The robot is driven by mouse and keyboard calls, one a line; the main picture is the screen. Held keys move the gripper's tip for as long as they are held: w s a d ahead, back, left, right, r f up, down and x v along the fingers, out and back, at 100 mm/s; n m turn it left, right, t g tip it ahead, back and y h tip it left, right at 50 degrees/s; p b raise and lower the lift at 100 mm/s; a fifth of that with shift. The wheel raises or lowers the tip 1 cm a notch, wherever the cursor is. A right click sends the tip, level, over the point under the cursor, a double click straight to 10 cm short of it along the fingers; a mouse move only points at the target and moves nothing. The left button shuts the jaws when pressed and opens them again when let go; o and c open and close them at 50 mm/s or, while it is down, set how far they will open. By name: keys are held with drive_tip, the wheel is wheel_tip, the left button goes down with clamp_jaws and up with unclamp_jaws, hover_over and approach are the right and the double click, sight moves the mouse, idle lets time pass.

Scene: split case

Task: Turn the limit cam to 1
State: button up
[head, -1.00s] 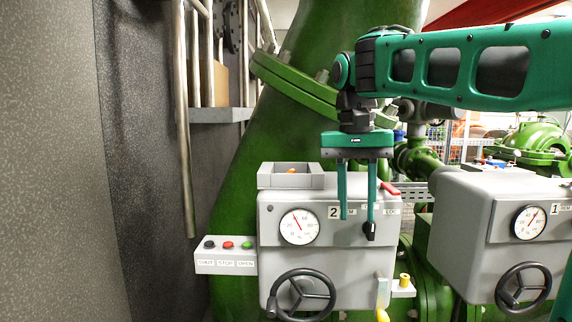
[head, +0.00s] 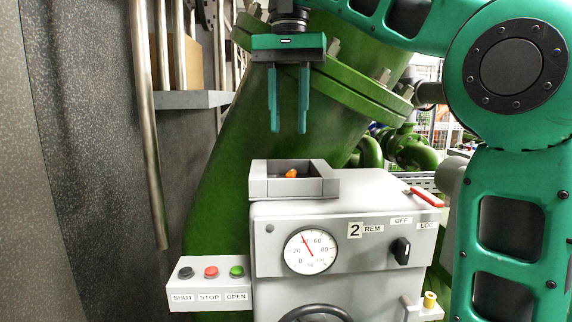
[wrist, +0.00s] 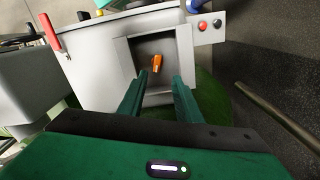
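An orange piece, seemingly the limit cam (head: 291,173), lies in an open-topped grey box (head: 258,188) on the case marked 2 (head: 290,216). In the wrist view the orange cam (wrist: 157,63) sits inside the square opening, past the fingertips and roughly in line with the gap between them. My gripper (head: 289,130) points down above the box, apart from it. Its green fingers are spread with nothing between them, and they also show in the wrist view (wrist: 158,84). Any marks around the cam are too small to read.
The case front carries a gauge (head: 311,251), a black selector knob (head: 401,251) and a handwheel (head: 316,313). A red lever (head: 426,197) is on its top right. A button box (head: 210,283) is at left. A green flanged pipe (head: 345,85) rises behind my gripper.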

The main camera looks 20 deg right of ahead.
sight(291, 171)
drive_tip(key=f, duration=0.9)
drive_tip(key=shift+d, duration=0.2)
drive_tip(key=shift+s, duration=0.1)
clamp_jaws()
